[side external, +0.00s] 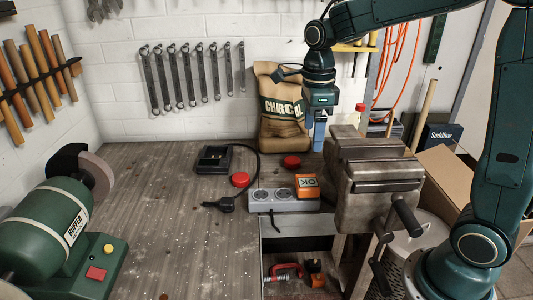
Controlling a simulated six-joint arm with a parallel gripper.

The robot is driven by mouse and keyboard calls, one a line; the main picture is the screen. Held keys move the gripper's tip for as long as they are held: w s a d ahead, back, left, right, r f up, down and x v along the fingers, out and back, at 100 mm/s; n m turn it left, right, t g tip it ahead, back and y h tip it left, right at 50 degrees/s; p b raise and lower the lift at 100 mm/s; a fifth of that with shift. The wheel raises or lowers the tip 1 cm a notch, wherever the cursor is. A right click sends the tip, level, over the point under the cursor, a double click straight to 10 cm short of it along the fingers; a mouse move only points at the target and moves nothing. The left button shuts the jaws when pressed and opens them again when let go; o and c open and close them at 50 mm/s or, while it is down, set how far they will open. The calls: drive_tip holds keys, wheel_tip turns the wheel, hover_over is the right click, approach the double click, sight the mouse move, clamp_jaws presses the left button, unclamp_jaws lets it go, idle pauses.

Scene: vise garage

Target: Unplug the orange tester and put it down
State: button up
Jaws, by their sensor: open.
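The orange tester (307,184), with dark lettering on it, sits at the right end of a grey power strip (262,202). It looks seated on the strip, but its pins are hidden. Two round sockets to its left are empty. The strip lies near the front edge of the workbench. My gripper (318,143) points down above and beyond the tester, apart from it, in front of the charcoal bag. It is open, and nothing shows between its blue fingers, though the gap is hard to see from this side.
A big metal vise (375,180) stands just right of the strip. A green buffer (50,230) stands far left. The bench (165,215) between is mostly clear.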

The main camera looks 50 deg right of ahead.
hover_over(308, 181)
wheel_tip(308, 181, down, 7)
drive_tip(key=shift+a+r, duration=0.1)
drive_tip(key=shift+r, duration=0.05)
idle(0.4)
drive_tip(key=shift+f, duration=4.5)
drive_tip(key=c, duration=1.3)
drive_tip(key=shift+r, duration=0.1)
drive_tip(key=shift+r, duration=0.4)
